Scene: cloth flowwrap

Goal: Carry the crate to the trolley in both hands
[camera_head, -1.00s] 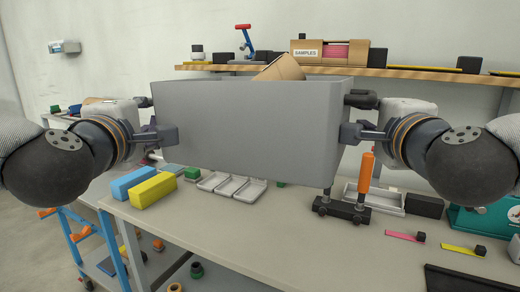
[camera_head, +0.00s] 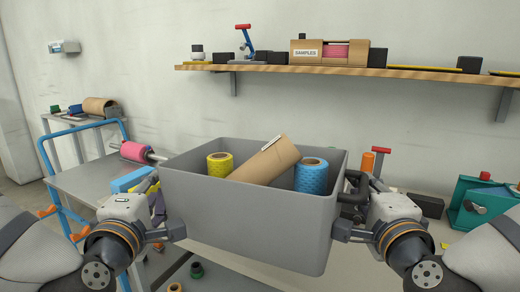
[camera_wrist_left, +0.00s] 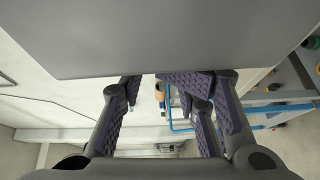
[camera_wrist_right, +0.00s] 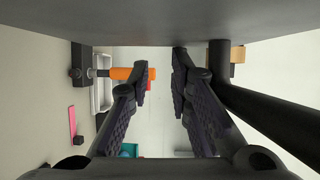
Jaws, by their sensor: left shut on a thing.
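The grey crate (camera_head: 245,222) is held up in front of me, roughly level, over the workbench's near edge. Inside it are a yellow roll (camera_head: 220,166), a tilted brown cardboard tube (camera_head: 265,160) and a blue roll (camera_head: 311,177). My left gripper (camera_head: 172,231) is shut on the crate's left side. My right gripper (camera_head: 345,230) is at its right side; the crate hides much of the contact. The crate also fills the top of the left wrist view (camera_wrist_left: 160,35) and of the right wrist view (camera_wrist_right: 150,22). A blue-framed trolley (camera_head: 48,160) stands at the left, partly hidden by my arm.
A green case (camera_head: 485,205) is at right. A wall shelf (camera_head: 330,70) holds several items. Floor shows at far left.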

